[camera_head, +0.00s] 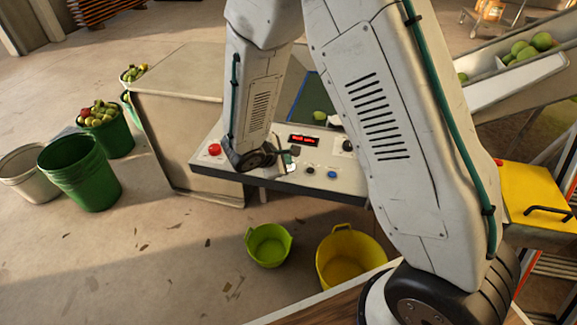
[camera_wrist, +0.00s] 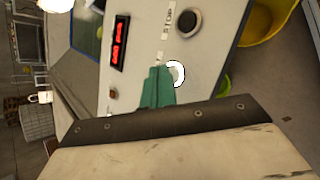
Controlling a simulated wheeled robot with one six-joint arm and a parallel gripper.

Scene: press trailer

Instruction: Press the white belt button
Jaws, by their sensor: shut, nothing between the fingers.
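The control panel (camera_head: 262,178) has a sloping pale face with several buttons. In the head view, my gripper (camera_head: 284,160) is low over the middle of the panel, and the white button is hard to make out there.
A red button (camera_head: 214,149), a red display (camera_head: 303,140), a black button (camera_head: 311,170) and a blue button (camera_head: 332,174) surround my gripper. A black button by the STOP label (camera_wrist: 188,22) is close. Green and yellow tubs (camera_head: 324,261) stand on the floor.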

